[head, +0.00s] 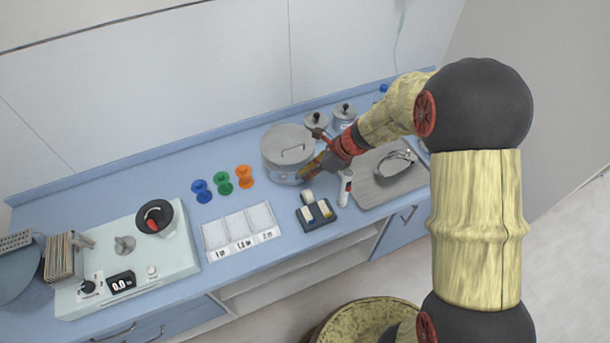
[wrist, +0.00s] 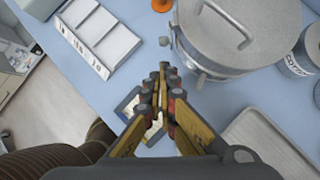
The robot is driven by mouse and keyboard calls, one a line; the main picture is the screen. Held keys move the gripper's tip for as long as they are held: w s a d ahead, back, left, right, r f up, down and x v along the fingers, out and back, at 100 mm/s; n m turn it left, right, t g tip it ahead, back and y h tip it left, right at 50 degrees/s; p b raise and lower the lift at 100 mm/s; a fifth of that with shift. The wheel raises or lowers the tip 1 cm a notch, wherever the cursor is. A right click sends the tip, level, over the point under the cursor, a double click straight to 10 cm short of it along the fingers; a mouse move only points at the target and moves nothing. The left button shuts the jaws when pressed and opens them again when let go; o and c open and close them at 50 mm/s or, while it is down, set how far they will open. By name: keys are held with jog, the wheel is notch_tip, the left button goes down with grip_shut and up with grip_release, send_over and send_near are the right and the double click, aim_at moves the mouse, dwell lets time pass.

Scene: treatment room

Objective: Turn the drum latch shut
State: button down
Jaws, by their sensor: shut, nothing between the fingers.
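The drum (head: 285,163) is a round grey metal container with a flat lid and a bar handle, standing on the blue counter near the wall. It also shows at the top of the wrist view (wrist: 228,38). A small grey block, perhaps the latch (wrist: 197,73), sits at the drum's near rim; a small grey knob (wrist: 164,41) shows left of the drum. Whether the latch is open or shut I cannot tell. My gripper (head: 309,168) is beside the drum's front right side in the head view. In the wrist view its closed, empty fingertips (wrist: 166,72) lie just left of the block.
A dark box with vials (head: 317,214) and a white-and-red tube (head: 345,188) stand in front of my gripper. A metal tray (head: 378,192) and lidded canisters (head: 344,112) are to the right and behind. Coloured spools (head: 223,183) and a labelled white tray (head: 240,232) are left.

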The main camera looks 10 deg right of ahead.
jog(key=b+x, duration=0.1)
jog(key=x, duration=0.7)
jog(key=shift+r+p, duration=0.15)
jog(key=shift+p, duration=0.25)
jog(key=shift+r+h+p, duration=0.1)
jog(key=shift+h+p, duration=0.2)
jog(key=shift+p, duration=0.15)
jog(key=shift+r+g+h+p, duration=0.3)
jog(key=shift+g+h+p, duration=0.15)
jog(key=shift+p, duration=0.75)
jog(key=shift+r+p, duration=0.5)
jog(key=shift+p, duration=1.25)
notch_tip(320, 180, up, 5)
jog(key=h+p, duration=0.1)
jog(key=p, duration=1.2)
send_over(282, 175)
jog(key=s+a, duration=0.2)
jog(key=shift+w+d+f+g, duration=0.15)
jog(key=shift+w+d+g, duration=0.05)
jog(key=shift+w+g, duration=0.05)
